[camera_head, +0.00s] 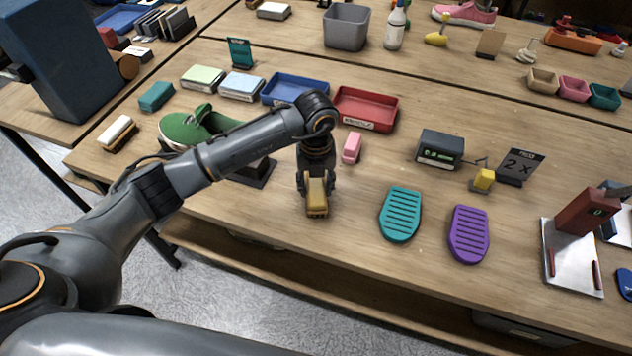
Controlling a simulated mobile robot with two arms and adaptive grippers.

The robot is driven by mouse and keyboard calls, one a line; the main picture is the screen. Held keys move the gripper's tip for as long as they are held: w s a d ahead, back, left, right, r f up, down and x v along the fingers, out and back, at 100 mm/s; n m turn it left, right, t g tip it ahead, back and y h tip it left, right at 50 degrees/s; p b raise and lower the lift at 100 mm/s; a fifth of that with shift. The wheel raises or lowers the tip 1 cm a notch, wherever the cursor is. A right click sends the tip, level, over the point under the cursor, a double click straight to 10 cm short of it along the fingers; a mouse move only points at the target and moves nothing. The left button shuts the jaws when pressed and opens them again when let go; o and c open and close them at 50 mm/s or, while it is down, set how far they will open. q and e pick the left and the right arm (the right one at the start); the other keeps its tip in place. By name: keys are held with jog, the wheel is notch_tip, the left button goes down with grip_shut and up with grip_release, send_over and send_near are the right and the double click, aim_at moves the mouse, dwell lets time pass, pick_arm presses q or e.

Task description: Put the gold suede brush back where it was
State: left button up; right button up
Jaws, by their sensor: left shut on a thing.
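The gold suede brush (317,198) is a small yellow-gold block in my left gripper (316,182), near the front edge of the wooden table. My left gripper points down and is shut on it. I cannot tell whether the brush touches the table. My left arm crosses in front of a green sneaker (188,128) that sits on a dark stand (262,174). My right gripper is not in view.
A pink block (351,148) lies just right of my gripper. A teal insole (401,214) and a purple insole (468,234) lie farther right. A red tray (366,108) and blue tray (293,88) stand behind. A cream-topped brush (117,131) lies at the left edge.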

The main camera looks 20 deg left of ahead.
aim_at(316, 185)
pick_arm(q)
jog(key=shift+f, duration=0.15)
jog(key=o, duration=1.1)
jog(key=shift+r, duration=0.2)
notch_tip(316, 185, up, 12)
jog(key=b, duration=0.2)
jog(key=shift+b, duration=0.35)
jog(key=shift+s+f, duration=0.1)
